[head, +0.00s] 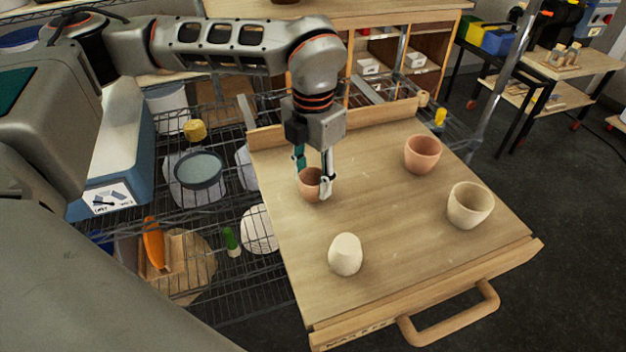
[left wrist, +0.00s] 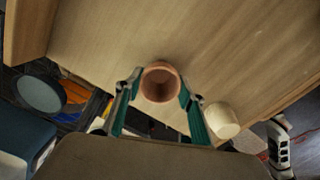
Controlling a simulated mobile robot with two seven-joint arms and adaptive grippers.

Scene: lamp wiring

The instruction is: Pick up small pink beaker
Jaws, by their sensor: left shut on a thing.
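The small pink beaker (head: 309,186) stands upright near the left edge of the wooden board (head: 375,215) in the head view. My left gripper (head: 312,184) points down at it, with a finger on either side. In the left wrist view the beaker (left wrist: 160,83) shows its open mouth between the fingertips of my left gripper (left wrist: 158,84). The gripper is shut on it. I cannot tell whether the beaker is clear of the board.
A larger pink beaker (head: 422,154) and a larger cream beaker (head: 470,204) stand on the right of the board. A wooden handle (head: 450,317) juts from the front edge.

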